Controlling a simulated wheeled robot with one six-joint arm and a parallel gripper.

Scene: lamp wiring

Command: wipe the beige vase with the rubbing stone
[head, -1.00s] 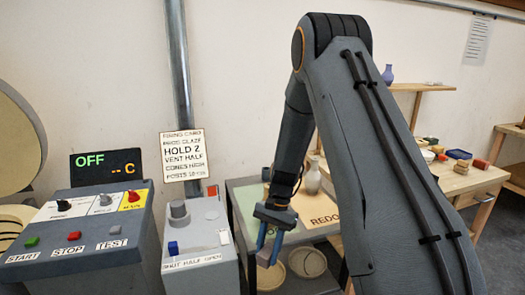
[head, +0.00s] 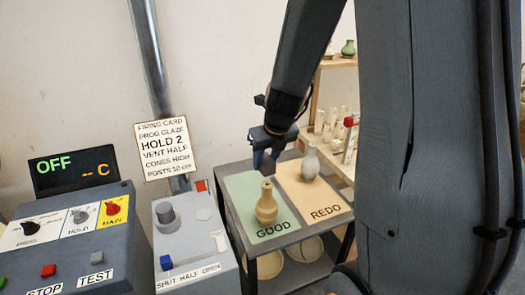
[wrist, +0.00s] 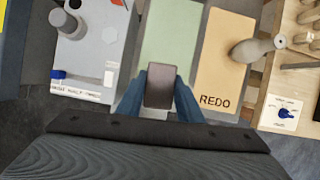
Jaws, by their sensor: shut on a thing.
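The beige vase (head: 266,205) stands upright on the green GOOD mat (head: 243,190) in the head view. My gripper (head: 266,160) is just above and behind it in the picture. It is shut on the rubbing stone (head: 267,168), a dark grey block. In the wrist view the stone (wrist: 160,85) sits between the two blue fingers of my gripper (wrist: 159,95), over the green mat (wrist: 170,35). The beige vase does not show in the wrist view. I cannot tell whether the stone touches the vase.
A grey vase (head: 310,162) stands on the orange REDO mat (head: 325,195), right of the beige one. A control box (head: 190,235) is close on the left, with a firing card (head: 164,148) behind it. Shelves with pale pots (head: 335,125) stand at the back right.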

